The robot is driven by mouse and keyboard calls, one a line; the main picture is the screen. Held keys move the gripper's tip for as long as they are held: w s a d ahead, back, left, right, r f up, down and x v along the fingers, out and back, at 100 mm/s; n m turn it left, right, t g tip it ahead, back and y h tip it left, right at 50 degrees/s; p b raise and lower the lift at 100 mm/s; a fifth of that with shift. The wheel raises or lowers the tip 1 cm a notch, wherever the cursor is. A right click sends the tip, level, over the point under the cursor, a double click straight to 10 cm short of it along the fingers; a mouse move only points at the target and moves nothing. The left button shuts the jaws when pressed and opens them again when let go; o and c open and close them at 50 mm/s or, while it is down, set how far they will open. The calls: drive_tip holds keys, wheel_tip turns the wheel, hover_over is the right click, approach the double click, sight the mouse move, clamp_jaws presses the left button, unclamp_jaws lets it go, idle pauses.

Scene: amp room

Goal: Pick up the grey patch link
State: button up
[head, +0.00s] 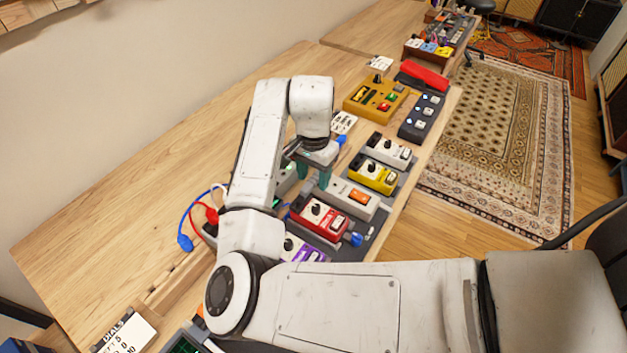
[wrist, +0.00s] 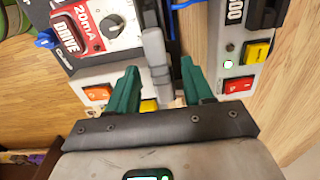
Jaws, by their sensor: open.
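The grey patch link (wrist: 153,50) shows in the wrist view as a narrow grey bar, beside the red DRIVE pedal. Its near end lies between the fingers of my gripper (wrist: 159,68). The two green fingers are open, one on each side of it, with a visible gap to each. In the head view my gripper (head: 312,172) points down over the pedal row, and my arm and fingers partly hide that spot.
A red pedal (head: 320,220), a white pedal with an orange switch (head: 349,198) and a yellow pedal (head: 373,176) crowd close around. Blue and red cables (head: 192,228) lie to the left. Bare wood bench (head: 150,190) is free beyond them.

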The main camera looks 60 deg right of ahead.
drive_tip(key=shift+f, duration=0.15)
idle(0.3)
clamp_jaws()
